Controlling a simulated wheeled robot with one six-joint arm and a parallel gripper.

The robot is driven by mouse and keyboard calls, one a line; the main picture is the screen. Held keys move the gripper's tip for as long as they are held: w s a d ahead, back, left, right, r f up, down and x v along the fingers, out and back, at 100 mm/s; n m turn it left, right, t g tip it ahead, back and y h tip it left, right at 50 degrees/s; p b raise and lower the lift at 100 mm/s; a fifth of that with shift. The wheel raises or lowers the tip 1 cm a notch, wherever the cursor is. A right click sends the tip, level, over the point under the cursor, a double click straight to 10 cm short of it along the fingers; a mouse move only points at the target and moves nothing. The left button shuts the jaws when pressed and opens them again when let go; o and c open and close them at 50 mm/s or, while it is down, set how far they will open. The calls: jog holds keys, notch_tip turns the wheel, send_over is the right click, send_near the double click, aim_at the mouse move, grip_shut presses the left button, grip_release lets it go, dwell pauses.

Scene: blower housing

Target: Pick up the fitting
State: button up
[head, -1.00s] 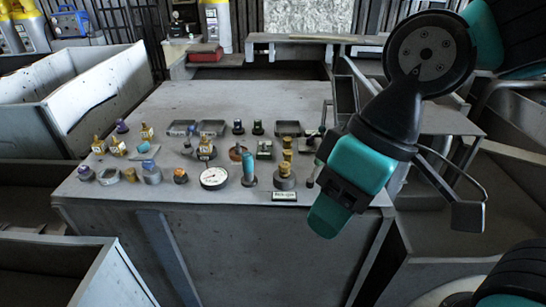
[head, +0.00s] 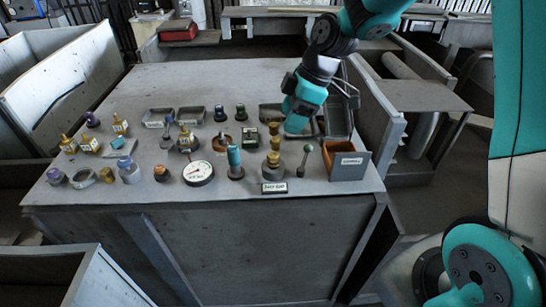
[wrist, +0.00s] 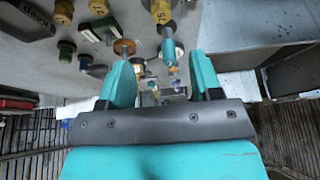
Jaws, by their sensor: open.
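Several brass-coloured fittings stand on the grey workbench (head: 200,85); I cannot tell which one the task means. A tall brass fitting (head: 273,160) on a dark round base stands near the front edge, behind a small label plate. Smaller brass pieces (head: 90,144) stand at the far left. My gripper (head: 297,124) is over the right part of the bench, its fingers mostly hidden in the head view. In the wrist view my gripper (wrist: 163,76) is open with nothing held. Beyond its fingers are a brass piece (wrist: 160,11) and a teal-handled part (wrist: 168,48).
A white dial gauge (head: 198,172), a teal-topped part (head: 234,160) and a green-knobbed lever (head: 304,160) stand close together near the front. A grey bin (head: 348,162) is at the front right corner. The back of the bench is clear.

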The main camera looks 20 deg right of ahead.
aim_at(274, 155)
jog(key=p+x, duration=0.1)
jog(key=x, duration=0.5)
jog(key=shift+a+f, duration=0.15)
jog(key=shift+f, duration=0.1)
jog(key=shift+s+d+p+x, duration=0.1)
jog(key=shift+p+x, duration=0.35)
jog(key=shift+x, duration=0.85)
jog(key=shift+s+d+p+x, duration=0.1)
jog(key=shift+p+x, duration=0.3)
jog(key=shift+x, duration=0.9)
jog(key=shift+f, duration=0.1)
jog(key=c, duration=0.9)
